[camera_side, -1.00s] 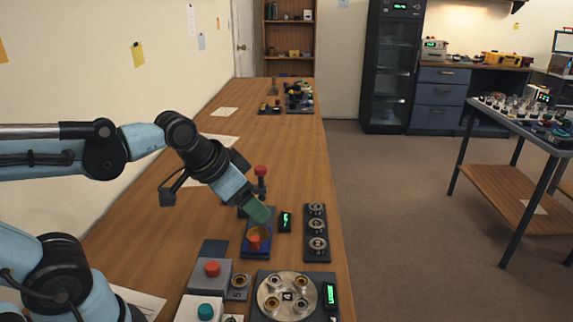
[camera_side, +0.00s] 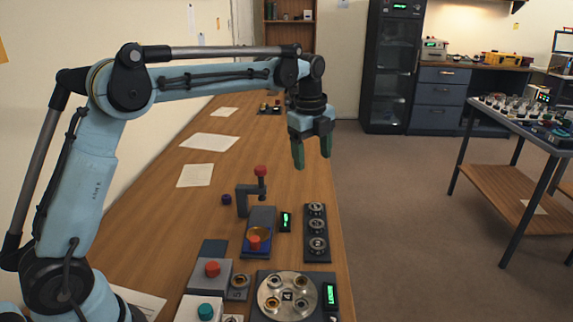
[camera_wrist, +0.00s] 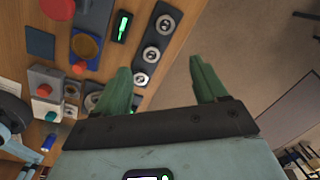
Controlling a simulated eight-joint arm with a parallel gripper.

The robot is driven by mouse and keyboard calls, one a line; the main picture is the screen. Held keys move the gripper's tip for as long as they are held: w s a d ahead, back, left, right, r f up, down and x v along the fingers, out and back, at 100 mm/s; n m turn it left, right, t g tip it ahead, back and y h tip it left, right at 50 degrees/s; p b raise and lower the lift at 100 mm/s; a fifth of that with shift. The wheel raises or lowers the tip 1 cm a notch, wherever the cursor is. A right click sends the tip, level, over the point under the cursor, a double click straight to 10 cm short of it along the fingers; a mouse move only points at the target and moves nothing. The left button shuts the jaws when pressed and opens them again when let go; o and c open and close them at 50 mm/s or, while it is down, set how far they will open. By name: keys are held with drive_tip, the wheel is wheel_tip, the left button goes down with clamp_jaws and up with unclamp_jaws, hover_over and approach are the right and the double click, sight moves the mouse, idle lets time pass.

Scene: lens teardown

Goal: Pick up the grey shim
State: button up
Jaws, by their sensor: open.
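No part is plainly marked as the grey shim, and I cannot tell which it is. Three grey rings with numbered centres, the far ring (camera_side: 317,209), the middle ring (camera_side: 316,226) and the near ring (camera_side: 317,245), lie on a dark strip (camera_side: 311,258).
A dark press (camera_side: 243,198) with a red knob stands left of the strip, with a blue tray and orange ring (camera_side: 258,236) before it. A round plate (camera_side: 287,312) with several ring parts is nearer. The table's right edge drops to the floor.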

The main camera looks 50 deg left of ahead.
sight(316, 207)
drive_tip(key=w+f+m, duration=0.1)
drive_tip(key=f, duration=0.4)
drive_tip(key=w+f+m, duration=0.1)
drive_tip(key=f+m, duration=0.1)
drive_tip(key=f, duration=0.3)
drive_tip(key=w+a+f+m+g, duration=0.1)
drive_tip(key=f, duration=0.5)
drive_tip(key=shift+w, duration=0.1)
drive_tip(key=c, duration=1.1)
